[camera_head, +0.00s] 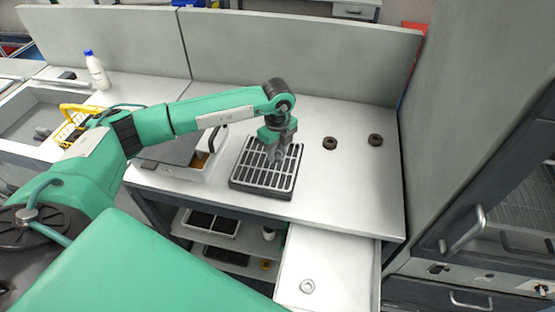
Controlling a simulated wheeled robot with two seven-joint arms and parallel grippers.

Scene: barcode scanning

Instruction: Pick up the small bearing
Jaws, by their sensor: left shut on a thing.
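My left gripper (276,154) reaches in from the left and points down over a dark tray with a light slotted grate (250,176). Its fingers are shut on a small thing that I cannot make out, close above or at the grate. A small silvery ring (307,286), like a small bearing, lies on the white pulled-out surface (330,255) at the bottom right, apart from the gripper. Two dark rings (330,143) (376,140) lie on the white table to the right of the gripper. My right gripper is not in view.
A grey-white device (180,172) stands left of the grate tray. A white bottle with a blue cap (97,72) and a yellow rack (75,120) are further left. Panels (300,55) close off the back, and a tall cabinet (475,110) bounds the right. The table's right part is mostly clear.

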